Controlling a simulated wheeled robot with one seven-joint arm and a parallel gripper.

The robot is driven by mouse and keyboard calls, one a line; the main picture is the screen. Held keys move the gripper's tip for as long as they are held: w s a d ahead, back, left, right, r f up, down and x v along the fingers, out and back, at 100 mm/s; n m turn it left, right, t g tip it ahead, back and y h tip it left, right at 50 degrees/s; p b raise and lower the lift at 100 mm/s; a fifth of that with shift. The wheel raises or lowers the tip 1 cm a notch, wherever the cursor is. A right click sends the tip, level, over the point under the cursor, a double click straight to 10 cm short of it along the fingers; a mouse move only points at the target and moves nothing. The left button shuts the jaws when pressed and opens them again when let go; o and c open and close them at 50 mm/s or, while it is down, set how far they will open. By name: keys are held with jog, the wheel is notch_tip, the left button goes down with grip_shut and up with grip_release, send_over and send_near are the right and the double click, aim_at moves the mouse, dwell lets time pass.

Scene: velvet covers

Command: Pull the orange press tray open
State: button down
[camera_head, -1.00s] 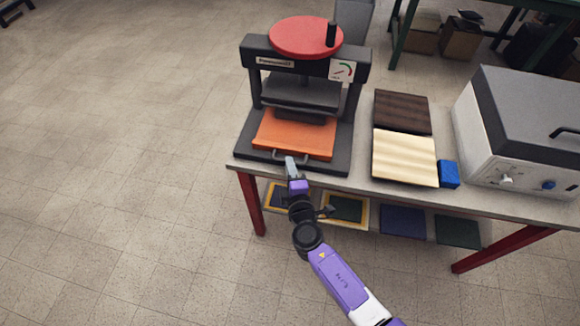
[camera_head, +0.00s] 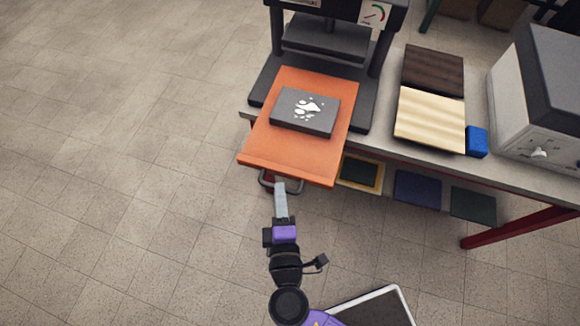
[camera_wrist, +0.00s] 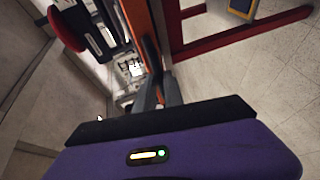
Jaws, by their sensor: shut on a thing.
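The orange press tray (camera_head: 261,143) is slid well out of the dark press (camera_head: 372,92) and reaches past the table's front edge. A dark grey block (camera_head: 291,118) with white paw-like marks lies on it. The tray's dark bar handle (camera_head: 297,186) is at its front edge. My gripper (camera_head: 279,186) is shut on the handle, at its left part. In the wrist view the handle (camera_wrist: 151,60) runs up from the fingers (camera_wrist: 168,90), and the tray shows edge-on as an orange strip (camera_wrist: 139,30). The exact finger contact is partly hidden.
A dark brown board (camera_head: 433,68), a cream cloth-like board (camera_head: 430,118) and a blue block (camera_head: 477,141) lie right of the press. A white and grey machine (camera_head: 540,110) stands at the right. Framed panels (camera_head: 360,172) sit on the lower shelf. The floor left is clear.

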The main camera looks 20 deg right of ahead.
jog(key=s+a, duration=0.3)
jog(key=s, duration=0.2)
jog(key=shift+a+b, duration=0.25)
jog(key=shift+b, duration=0.2)
jog(key=c, duration=1.5)
grip_release()
jog(key=shift+o, duration=0.2)
jog(key=v, duration=0.7)
jog(key=shift+s+b, duration=0.35)
jog(key=shift+b, duration=0.1)
jog(key=shift+a+r, duration=0.1)
